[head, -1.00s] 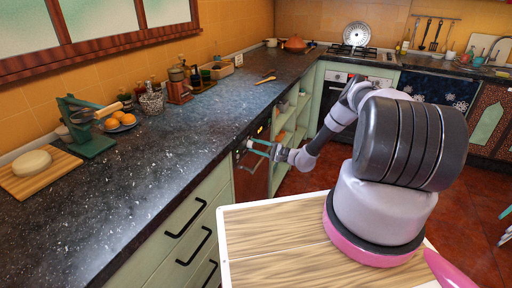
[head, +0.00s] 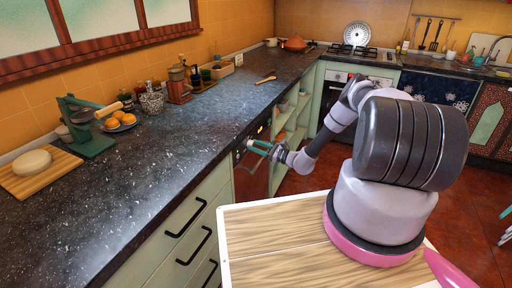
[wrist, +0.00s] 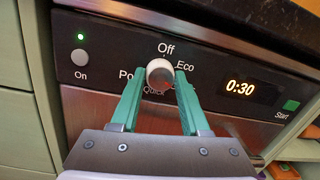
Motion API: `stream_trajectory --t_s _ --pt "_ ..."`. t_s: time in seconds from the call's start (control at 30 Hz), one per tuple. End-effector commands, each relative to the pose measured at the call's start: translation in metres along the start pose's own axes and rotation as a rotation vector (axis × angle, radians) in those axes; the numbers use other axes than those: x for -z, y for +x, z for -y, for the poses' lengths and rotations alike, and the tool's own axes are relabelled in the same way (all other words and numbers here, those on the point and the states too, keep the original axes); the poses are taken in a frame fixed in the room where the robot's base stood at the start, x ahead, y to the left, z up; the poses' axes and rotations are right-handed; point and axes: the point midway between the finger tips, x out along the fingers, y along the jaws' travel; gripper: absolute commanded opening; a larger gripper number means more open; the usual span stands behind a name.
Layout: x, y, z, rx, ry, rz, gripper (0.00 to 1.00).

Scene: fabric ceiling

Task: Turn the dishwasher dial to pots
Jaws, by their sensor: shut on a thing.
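The dishwasher (head: 251,178) is built in under the dark counter, with a black panel along its top. Its round white dial (wrist: 160,71) shows in the wrist view, with Off above it, Eco to the right, Quick below, and a partly hidden label starting "Po" to the left. My gripper (wrist: 158,78) has its two green fingers on either side of the dial, shut on it. A small reddish mark shows at the dial's lower edge; which label the dial points to is hard to tell. In the head view my gripper (head: 250,146) reaches the panel, hiding the dial.
The panel also has a lit green light above the On button (wrist: 80,57), a 0:30 display (wrist: 240,88) and a green Start button (wrist: 291,105). Drawers with black handles (head: 186,218) stand left of the dishwasher, open shelves (head: 281,118) to its right.

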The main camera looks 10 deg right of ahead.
Motion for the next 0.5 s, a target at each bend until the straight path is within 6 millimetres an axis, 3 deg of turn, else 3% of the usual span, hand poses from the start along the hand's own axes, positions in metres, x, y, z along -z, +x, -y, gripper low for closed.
stream_trajectory --t_s 0.5 --pt "-0.0003 -0.0005 -0.0006 0.039 0.486 -0.029 0.00"
